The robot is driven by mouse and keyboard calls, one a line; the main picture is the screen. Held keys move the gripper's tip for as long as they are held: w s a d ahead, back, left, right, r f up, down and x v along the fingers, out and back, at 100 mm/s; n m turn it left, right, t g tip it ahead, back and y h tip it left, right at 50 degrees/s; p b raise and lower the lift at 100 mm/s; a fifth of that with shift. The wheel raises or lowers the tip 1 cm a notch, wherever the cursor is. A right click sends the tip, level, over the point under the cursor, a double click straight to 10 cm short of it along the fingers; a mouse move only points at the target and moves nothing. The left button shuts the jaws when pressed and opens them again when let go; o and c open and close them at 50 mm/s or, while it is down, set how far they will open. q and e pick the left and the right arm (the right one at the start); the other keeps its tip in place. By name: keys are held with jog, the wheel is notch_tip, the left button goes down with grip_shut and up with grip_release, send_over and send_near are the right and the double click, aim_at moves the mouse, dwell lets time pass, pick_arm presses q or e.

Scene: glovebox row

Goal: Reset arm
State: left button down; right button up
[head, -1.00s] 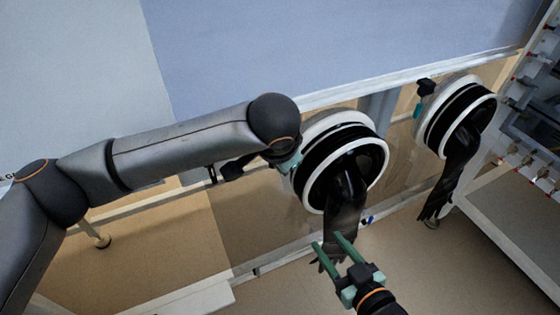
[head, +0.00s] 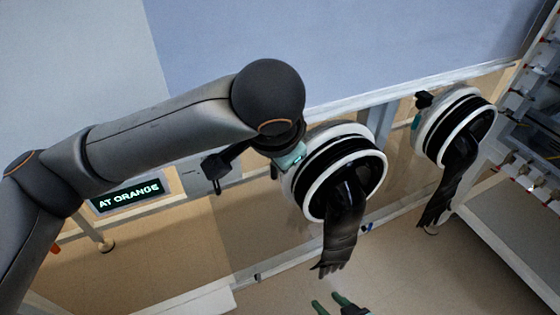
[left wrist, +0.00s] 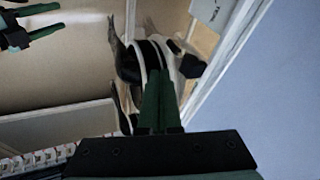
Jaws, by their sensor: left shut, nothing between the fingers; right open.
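My left arm comes in from the left in the head view, and its wrist hangs over the nearer glove port (head: 373,195), a white ring with a black glove (head: 342,228) hanging fingers down. The left fingertips are hidden there. In the left wrist view my left gripper (left wrist: 160,105) is shut and empty, with the port behind it; I cannot tell whether they touch. My right gripper (head: 329,303) is open and empty at the bottom edge of the head view, below the glove's fingers and apart from it. It also shows at the top left of the left wrist view.
A second port (head: 470,125) with a hanging black glove (head: 449,180) is to the right. A small display (head: 127,196) reads "AT ORANGE". A shelf rack (head: 530,130) stands at the far right. Open floor (head: 400,275) lies below the gloves.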

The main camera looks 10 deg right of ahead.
pick_arm(q)
jog(key=shift+s+r, duration=0.3)
jog(key=shift+r, duration=0.2)
pick_arm(e)
jog(key=shift+w+r, duration=0.1)
pick_arm(q)
jog(key=shift+f, duration=0.1)
